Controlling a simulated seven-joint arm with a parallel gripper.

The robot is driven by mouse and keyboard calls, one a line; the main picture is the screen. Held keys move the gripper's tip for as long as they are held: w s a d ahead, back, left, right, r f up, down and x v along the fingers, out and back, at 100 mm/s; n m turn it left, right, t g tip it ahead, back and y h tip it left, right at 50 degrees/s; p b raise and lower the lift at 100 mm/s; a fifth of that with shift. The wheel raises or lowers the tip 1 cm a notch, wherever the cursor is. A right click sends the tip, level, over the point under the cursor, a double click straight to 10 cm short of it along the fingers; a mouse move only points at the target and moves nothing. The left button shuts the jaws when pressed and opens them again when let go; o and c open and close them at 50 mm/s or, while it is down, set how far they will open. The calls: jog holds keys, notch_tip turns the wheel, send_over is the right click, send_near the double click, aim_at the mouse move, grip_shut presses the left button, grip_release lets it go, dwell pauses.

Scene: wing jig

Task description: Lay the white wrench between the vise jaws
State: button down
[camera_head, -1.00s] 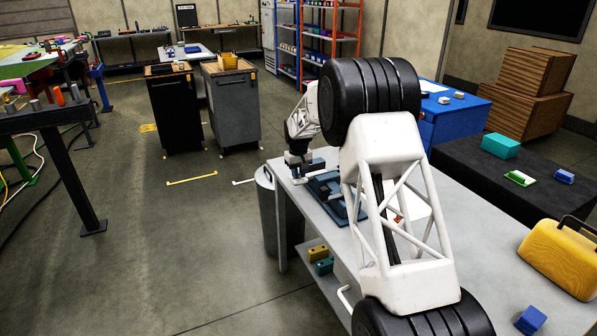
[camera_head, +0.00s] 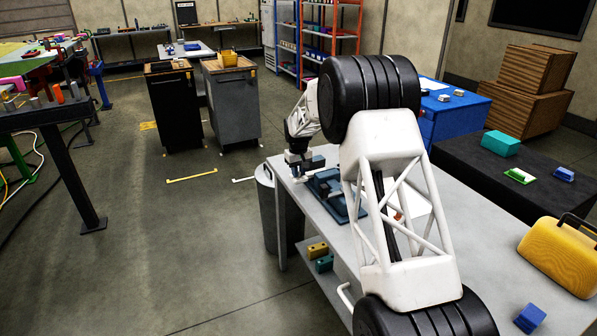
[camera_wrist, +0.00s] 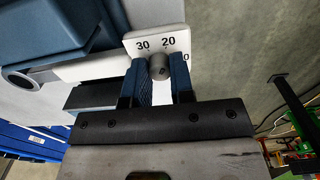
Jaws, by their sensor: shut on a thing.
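The blue vise (camera_head: 352,208) stands on the grey bench, partly hidden behind my arm. In the wrist view, a blue vise body (camera_wrist: 50,30) fills the upper left. My gripper (camera_head: 297,172) is low at the bench's far left corner, beside the vise. In the wrist view its two blue fingers (camera_wrist: 158,78) are closed around a grey round-ended piece (camera_wrist: 158,66). A white plate (camera_wrist: 140,42) marked 30 and 20 lies just beyond the fingertips. I cannot make out a clear wrench shape, nor tell whether the grey piece belongs to one.
The grey bench (camera_head: 470,240) bears a yellow case (camera_head: 560,260) and a blue block (camera_head: 530,319) at the near right. A grey bin (camera_head: 266,205) stands at its left end. Yellow and teal blocks lie on the lower shelf. Open floor lies left.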

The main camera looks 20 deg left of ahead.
jog(key=shift+f, duration=0.35)
dwell(0.3)
jog(key=c, duration=0.9)
grip_release()
jog(key=shift+f, duration=0.1)
jog(key=shift+r, duration=3.95)
jog(key=shift+r, duration=0.1)
